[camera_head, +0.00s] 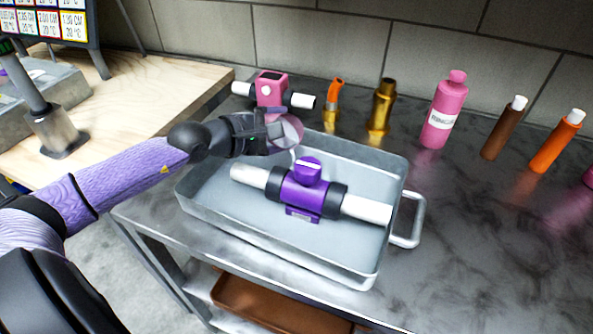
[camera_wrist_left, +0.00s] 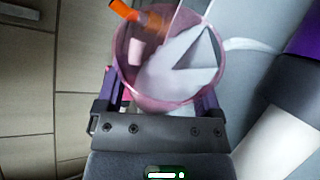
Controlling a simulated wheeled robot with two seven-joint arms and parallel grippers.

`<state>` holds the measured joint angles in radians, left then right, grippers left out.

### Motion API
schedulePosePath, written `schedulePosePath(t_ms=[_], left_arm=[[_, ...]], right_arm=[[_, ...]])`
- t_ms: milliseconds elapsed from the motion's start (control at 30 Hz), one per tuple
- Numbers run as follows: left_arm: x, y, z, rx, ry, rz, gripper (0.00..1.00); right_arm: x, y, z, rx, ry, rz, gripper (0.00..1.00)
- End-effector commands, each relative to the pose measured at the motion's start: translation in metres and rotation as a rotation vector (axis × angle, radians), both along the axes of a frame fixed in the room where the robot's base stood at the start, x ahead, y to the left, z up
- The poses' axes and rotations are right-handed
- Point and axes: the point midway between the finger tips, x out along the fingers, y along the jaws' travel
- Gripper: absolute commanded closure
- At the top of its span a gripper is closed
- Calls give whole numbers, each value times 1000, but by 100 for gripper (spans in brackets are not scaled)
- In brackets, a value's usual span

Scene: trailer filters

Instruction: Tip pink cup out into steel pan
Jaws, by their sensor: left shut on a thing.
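My left gripper (camera_head: 273,136) is shut on the pink cup (camera_head: 290,129), a translucent cup held above the back rim of the steel pan (camera_head: 224,213). In the left wrist view the cup (camera_wrist_left: 126,75) sits between both fingers of the gripper (camera_wrist_left: 160,92), with pale, whitish contents showing inside. A thin whitish streak runs from its rim on the right, and a short one shows below the cup in the head view; I cannot tell the cup's exact tilt. My right gripper is not in view.
A purple filter housing (camera_head: 308,191) with white pipe ends lies in the pan. Behind stand a pink filter (camera_head: 271,88), an orange-topped brass fitting (camera_head: 333,107), a brass piece (camera_head: 381,108), a pink bottle (camera_head: 443,112), and brown (camera_head: 502,129) and orange (camera_head: 556,143) bottles.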

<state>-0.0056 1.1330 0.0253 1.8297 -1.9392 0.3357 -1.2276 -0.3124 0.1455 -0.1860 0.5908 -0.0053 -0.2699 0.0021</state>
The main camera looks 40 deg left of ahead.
Motion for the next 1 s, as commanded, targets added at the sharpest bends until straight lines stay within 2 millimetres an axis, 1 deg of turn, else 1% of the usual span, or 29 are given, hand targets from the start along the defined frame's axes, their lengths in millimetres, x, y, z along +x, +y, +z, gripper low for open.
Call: schedulePosePath(t_ms=[133,367,1000], left_arm=[[0,0,2,11,-9,0,86],[0,0,3,30,-20,0,86],[0,-1,6,80,-49,0,86]], right_arm=[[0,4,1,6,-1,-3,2],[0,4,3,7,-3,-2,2],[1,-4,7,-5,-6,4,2]])
